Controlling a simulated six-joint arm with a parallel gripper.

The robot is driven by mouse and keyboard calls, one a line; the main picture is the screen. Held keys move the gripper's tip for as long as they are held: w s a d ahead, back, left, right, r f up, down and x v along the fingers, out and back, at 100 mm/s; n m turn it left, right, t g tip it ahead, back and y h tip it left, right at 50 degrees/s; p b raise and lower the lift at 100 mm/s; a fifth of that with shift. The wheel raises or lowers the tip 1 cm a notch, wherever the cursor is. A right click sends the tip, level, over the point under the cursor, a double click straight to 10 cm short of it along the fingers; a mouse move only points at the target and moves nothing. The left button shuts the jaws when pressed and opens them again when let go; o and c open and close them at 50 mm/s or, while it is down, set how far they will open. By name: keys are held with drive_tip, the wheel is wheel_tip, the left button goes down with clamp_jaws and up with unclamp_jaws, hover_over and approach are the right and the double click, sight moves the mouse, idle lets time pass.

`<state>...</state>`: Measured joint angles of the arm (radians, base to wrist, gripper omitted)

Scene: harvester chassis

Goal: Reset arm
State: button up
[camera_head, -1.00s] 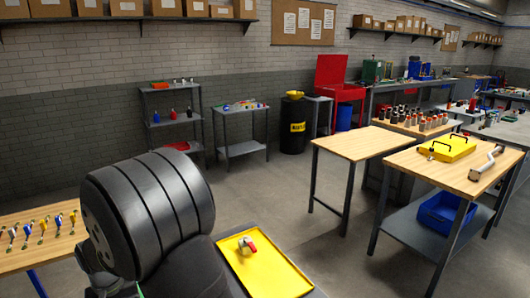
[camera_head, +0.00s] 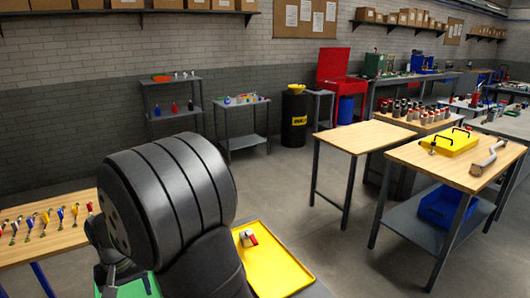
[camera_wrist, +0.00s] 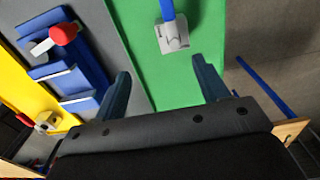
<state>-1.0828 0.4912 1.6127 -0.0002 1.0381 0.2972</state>
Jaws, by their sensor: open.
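My gripper (camera_wrist: 161,67) is open in the wrist view, its two dark fingers spread over a green surface (camera_wrist: 140,22) with nothing between them. A grey metal piece with a blue bar (camera_wrist: 173,37) lies on the green surface just beyond the fingertips, apart from them. In the head view my dark arm link covers much of the lower left, and part of the green surface (camera_head: 135,290) shows below it.
A blue fixture with a red knob (camera_wrist: 63,34) and a yellow tray (camera_head: 275,270) lie close by. A wooden table with several colourful small parts (camera_head: 45,235) stands at left. Wooden tables (camera_head: 352,137) stand at right, with open floor between.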

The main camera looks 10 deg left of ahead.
drive_tip(key=w+d+r, duration=0.2)
drive_tip(key=w+d, duration=0.7)
drive_tip(key=d, duration=0.3)
drive_tip(key=w+d+r, duration=0.2)
drive_tip(key=w+d, duration=0.7)
drive_tip(key=d, duration=0.2)
drive_tip(key=a+f, duration=0.2)
drive_tip(key=a, duration=0.1)
drive_tip(key=a+f, duration=0.2)
drive_tip(key=a, duration=0.1)
drive_tip(key=s+a+f, duration=0.1)
drive_tip(key=a, duration=0.2)
drive_tip(key=shift+s+a+f, duration=0.1)
drive_tip(key=shift+a+f, duration=0.2)
drive_tip(key=shift+f, duration=0.1)
drive_tip(key=d+r, duration=0.6)
drive_tip(key=d, duration=0.3)
drive_tip(key=s+a+f, duration=0.1)
drive_tip(key=s+a, duration=0.1)
drive_tip(key=a, duration=0.4)
drive_tip(key=shift+s+a, duration=0.25)
drive_tip(key=shift+a, duration=0.15)
drive_tip(key=shift+d, duration=0.1)
